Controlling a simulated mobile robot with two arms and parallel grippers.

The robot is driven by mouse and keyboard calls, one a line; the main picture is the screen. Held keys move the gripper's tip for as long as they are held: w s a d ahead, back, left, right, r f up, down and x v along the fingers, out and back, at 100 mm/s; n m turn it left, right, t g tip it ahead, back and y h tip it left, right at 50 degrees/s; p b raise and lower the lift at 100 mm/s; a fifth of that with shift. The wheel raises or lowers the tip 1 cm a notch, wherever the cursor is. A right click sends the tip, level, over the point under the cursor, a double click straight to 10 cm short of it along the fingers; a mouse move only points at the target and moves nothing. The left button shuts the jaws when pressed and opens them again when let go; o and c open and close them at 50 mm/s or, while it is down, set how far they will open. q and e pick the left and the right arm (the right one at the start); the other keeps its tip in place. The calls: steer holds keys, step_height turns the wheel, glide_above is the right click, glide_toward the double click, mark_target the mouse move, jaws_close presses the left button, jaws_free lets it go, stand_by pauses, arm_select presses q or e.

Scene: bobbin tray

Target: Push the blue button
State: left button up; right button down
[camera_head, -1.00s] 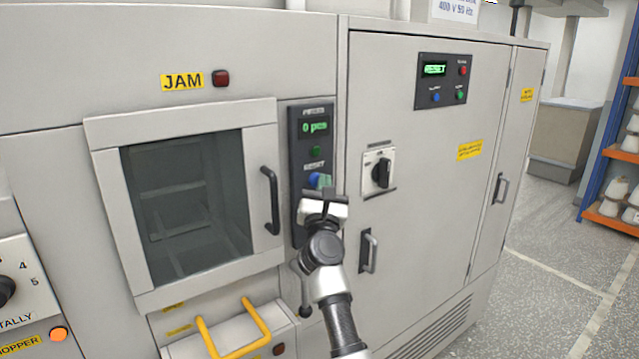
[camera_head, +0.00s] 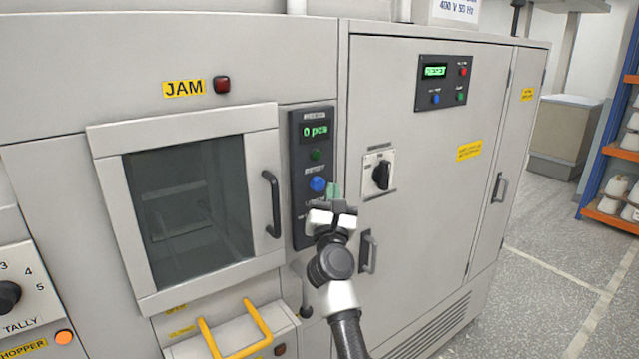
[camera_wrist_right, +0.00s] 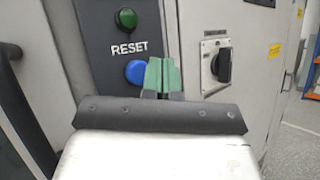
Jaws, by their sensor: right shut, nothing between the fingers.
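The blue button (camera_head: 317,184) sits on a dark vertical panel (camera_head: 298,230), below a green button (camera_head: 315,155) and a "0 pcs" display. In the right wrist view the blue button (camera_wrist_right: 136,71) is under the word RESET, partly covered by my green fingertips. My right gripper (camera_head: 334,190) is shut and empty, its tips just right of and slightly below the blue button in the head view. In the right wrist view the right gripper (camera_wrist_right: 163,75) overlaps the button's right edge; I cannot tell whether they touch. My left gripper is not in view.
A door with a window and a dark handle (camera_head: 271,204) is left of the panel. A black rotary switch (camera_head: 382,174) and another handle (camera_head: 369,251) are on the cabinet at right. A second small panel (camera_head: 443,83) there also has a blue button. Yellow bars (camera_head: 240,330) stick out below.

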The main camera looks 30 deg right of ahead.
steer(key=s+p, duration=0.1)
steer(key=s, duration=0.3)
steer(key=shift+d+r+p, duration=0.1)
steer(key=shift+d+p, duration=0.05)
steer(key=shift+p, duration=0.25)
stand_by(0.4)
